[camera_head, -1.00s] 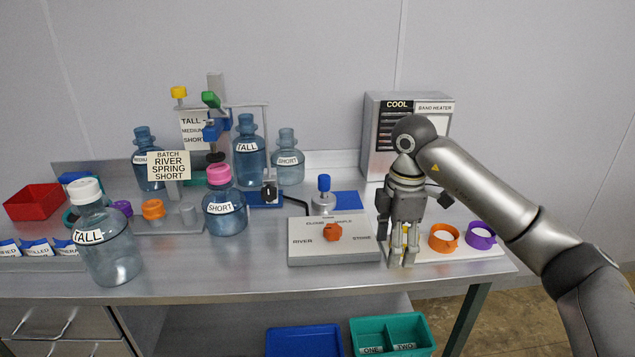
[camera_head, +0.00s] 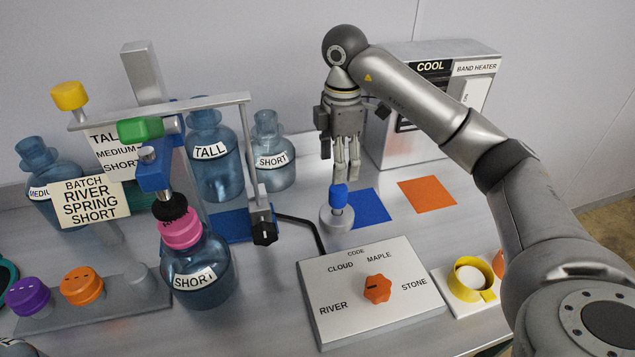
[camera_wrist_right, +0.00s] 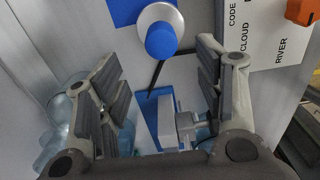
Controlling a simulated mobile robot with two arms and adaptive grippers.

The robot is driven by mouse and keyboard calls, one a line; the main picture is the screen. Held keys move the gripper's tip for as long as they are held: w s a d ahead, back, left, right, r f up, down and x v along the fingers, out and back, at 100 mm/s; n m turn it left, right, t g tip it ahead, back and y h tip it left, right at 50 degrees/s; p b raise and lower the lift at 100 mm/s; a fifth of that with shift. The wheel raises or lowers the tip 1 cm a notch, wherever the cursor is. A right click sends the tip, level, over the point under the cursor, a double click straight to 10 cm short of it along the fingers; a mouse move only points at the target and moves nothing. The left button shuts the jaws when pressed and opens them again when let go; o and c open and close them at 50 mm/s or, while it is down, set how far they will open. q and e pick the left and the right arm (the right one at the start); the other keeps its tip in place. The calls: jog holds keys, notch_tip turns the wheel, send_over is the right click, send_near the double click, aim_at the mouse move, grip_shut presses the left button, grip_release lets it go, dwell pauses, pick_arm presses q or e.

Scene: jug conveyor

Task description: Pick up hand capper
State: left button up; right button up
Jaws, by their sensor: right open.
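The hand capper, a blue knob (camera_head: 338,195) on a round grey base (camera_head: 335,218), stands upright on the bench at the left edge of a blue square. My right gripper (camera_head: 346,172) is open and points down, just above and behind the capper in the head view. In the right wrist view the blue knob (camera_wrist_right: 161,40) lies ahead of the open fingers (camera_wrist_right: 160,85), between them sideways. The gripper is empty and no contact with the capper shows. My left gripper is not in view.
A code box (camera_head: 350,300) with an orange dial stands in front of the capper. A capping stand (camera_head: 160,105) and a pink-capped short jug (camera_head: 195,270) are to the left. The band heater (camera_head: 425,100) is behind at right. Bare bench lies around the orange square (camera_head: 427,193).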

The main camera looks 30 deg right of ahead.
aim_at(338, 187)
jog(key=shift+w+f, duration=0.1)
jog(key=shift+w, duration=0.1)
jog(key=f, duration=0.4)
jog(key=shift+s+p, duration=0.35)
jog(key=shift+s, duration=0.05)
jog(key=shift+f, duration=0.35)
jog(key=shift+w+f+p, duration=0.1)
jog(key=shift+f+p, duration=0.3)
jog(key=shift+f, duration=0.3)
notch_tip(338, 187, down, 3)
jog(key=shift+d+f+p, duration=0.1)
jog(key=shift+f+p, duration=0.1)
jog(key=shift+p, duration=0.45)
jog(key=shift+f, duration=0.35)
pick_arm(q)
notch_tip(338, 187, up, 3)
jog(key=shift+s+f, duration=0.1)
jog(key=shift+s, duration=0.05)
pick_arm(e)
jog(key=shift+c, duration=0.4)
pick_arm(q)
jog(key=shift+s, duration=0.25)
pick_arm(e)
jog(key=c, duration=1.1)
